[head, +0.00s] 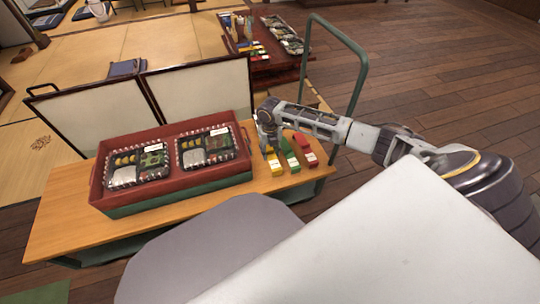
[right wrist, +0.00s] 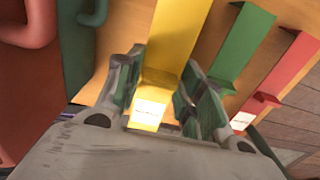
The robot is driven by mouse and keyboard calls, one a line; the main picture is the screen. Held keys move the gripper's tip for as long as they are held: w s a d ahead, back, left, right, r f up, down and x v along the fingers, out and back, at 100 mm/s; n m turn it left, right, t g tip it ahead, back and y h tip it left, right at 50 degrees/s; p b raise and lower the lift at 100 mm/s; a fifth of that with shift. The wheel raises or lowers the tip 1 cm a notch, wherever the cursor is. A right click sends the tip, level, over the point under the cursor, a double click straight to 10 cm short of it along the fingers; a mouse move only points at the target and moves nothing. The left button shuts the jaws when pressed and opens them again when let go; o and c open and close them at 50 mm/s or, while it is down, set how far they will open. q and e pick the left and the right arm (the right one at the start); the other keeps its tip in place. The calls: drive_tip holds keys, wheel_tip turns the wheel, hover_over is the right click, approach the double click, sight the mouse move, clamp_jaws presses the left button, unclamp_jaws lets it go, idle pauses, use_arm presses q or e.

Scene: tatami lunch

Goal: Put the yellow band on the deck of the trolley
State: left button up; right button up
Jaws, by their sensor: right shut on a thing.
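The yellow band (head: 274,162) is at the right end of the trolley's wooden deck (head: 68,205), beside the red-and-green crate. My right gripper (head: 268,140) comes down over it and is shut on it. In the right wrist view the yellow band (right wrist: 178,40) runs between the two fingers of the right gripper (right wrist: 163,75), its white label near the palm. The band is at or just over the deck; whether it touches is hard to tell. My left gripper is not in view.
A green band (head: 290,157) and a red band (head: 306,150) lie close to the right of the yellow one. The crate (head: 172,190) holds two bento boxes. The trolley's green handle (head: 365,75) rises behind. A low table (head: 262,68) with more items stands farther back.

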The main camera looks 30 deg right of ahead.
drive_tip(key=shift+f, duration=0.65)
drive_tip(key=shift+f+b, duration=0.45)
drive_tip(key=shift+f, duration=0.15)
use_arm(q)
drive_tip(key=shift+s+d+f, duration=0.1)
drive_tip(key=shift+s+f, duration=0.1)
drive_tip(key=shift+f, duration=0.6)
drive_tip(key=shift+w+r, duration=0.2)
use_arm(e)
drive_tip(key=shift+f, duration=0.1)
drive_tip(key=o, duration=0.9)
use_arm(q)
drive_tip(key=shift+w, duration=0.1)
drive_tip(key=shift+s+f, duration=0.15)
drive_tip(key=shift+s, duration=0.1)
